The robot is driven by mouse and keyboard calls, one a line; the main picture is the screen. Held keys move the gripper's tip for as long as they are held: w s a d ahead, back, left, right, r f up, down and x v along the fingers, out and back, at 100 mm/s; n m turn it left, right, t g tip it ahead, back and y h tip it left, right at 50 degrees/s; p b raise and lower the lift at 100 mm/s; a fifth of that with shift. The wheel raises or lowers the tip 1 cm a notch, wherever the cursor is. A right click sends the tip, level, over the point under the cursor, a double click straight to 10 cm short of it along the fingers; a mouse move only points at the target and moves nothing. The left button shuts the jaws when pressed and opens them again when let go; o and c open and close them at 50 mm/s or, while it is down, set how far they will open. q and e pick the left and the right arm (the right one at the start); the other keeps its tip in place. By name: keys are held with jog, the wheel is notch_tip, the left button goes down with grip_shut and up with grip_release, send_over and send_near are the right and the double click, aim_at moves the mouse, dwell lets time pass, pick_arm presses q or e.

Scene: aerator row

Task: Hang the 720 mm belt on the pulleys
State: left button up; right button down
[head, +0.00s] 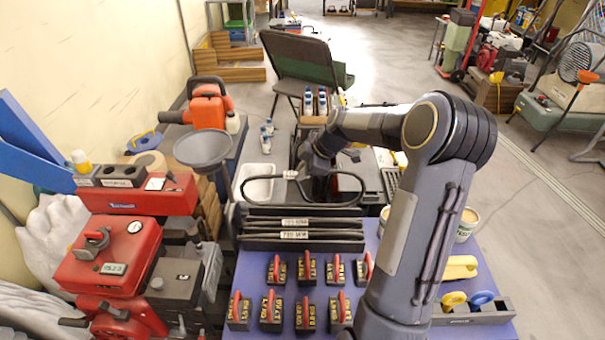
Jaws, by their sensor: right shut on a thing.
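A thin black belt (363,190) hangs as a wide, bent loop above the rear of the blue table (232,328). My right gripper (292,174), on the arm coming in from the right, is shut on this belt near the middle of its far side. The belt's ends bulge out left and right of the gripper. A dark rack (262,243) just in front of it holds more black belts under two white labels (296,222), too small to read surely. I cannot make out the pulleys. My left gripper is not in view.
Several black weights with red handles (271,311) stand on the table's front part. Red machines (110,255) and a grey funnel (203,148) are at the left. A grey holder (470,316) is at the front right.

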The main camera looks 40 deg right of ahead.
jog(key=shift+r+p, duration=0.85)
jog(key=shift+r, duration=1)
